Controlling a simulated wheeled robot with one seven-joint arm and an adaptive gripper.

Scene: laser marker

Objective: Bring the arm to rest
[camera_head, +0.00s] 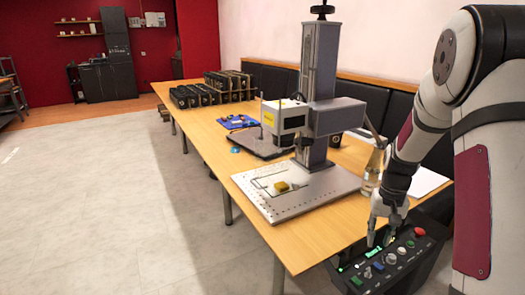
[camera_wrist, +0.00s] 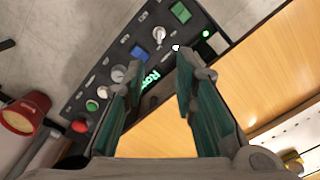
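My gripper (camera_head: 379,238) hangs with its fingers pointing down over the black control box (camera_head: 388,278) at the lower right of the head view. In the wrist view my gripper (camera_wrist: 158,62) has its two fingers apart, with nothing between them. The control box (camera_wrist: 108,60) lies beyond the fingertips there, with a lit green text display, a green screen, knobs and buttons. I cannot tell whether a fingertip touches the panel.
The laser marker (camera_head: 318,80) stands on a perforated plate (camera_head: 300,200) with a small yellow block (camera_head: 282,186) on it. A bottle (camera_head: 373,172) is close to my arm. The wooden table (camera_head: 340,222) has black holders (camera_head: 215,88) farther back. Open floor (camera_head: 100,200) lies left.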

